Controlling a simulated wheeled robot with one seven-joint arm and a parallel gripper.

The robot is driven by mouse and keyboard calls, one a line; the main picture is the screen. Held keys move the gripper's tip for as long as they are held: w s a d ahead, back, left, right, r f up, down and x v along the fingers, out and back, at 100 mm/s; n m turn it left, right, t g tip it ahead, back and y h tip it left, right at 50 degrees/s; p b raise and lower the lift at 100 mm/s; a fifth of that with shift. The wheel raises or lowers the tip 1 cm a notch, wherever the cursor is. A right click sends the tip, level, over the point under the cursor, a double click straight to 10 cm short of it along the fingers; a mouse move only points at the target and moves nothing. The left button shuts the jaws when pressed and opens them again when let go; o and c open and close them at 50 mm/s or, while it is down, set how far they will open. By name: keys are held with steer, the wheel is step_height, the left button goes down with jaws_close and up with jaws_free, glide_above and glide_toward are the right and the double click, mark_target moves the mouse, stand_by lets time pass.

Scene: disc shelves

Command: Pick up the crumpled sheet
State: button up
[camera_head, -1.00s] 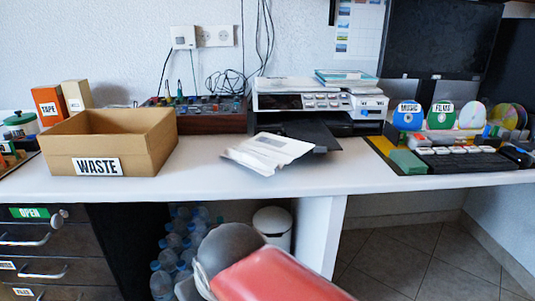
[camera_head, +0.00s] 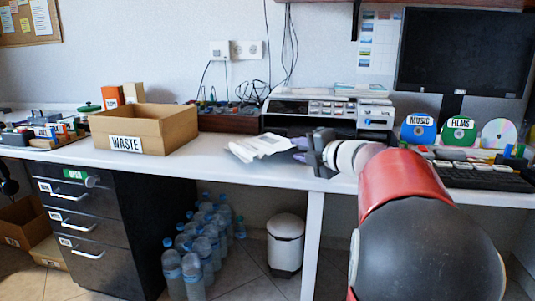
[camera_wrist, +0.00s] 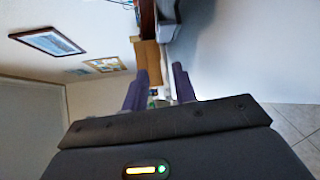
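The crumpled sheet (camera_head: 258,146) is white and lies on the desk in front of the printer, in the head view. My gripper (camera_head: 299,149) is just to its right, low over the desk, with its fingers pointing left at the sheet. In the wrist view the two dark purple fingers (camera_wrist: 160,90) stand apart, so the gripper is open. The head view does not settle whether a fingertip touches the sheet. In the wrist view the small area between the fingers is too unclear to tell the sheet.
An open cardboard box marked WASTE (camera_head: 126,144) stands left of the sheet, with bare desk (camera_head: 213,152) between. The printer (camera_head: 325,110) is behind my gripper. Disc stands (camera_head: 459,131) and a keyboard (camera_head: 480,177) are to the right. A white bin (camera_head: 285,245) and bottles are under the desk.

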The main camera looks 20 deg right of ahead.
mark_target(280, 149)
steer(key=x, duration=0.5)
steer(key=a+f+x, duration=0.1)
steer(key=x, duration=0.1)
steer(key=shift+w+b, duration=0.2)
steer(key=shift+b, duration=0.15)
jaws_close()
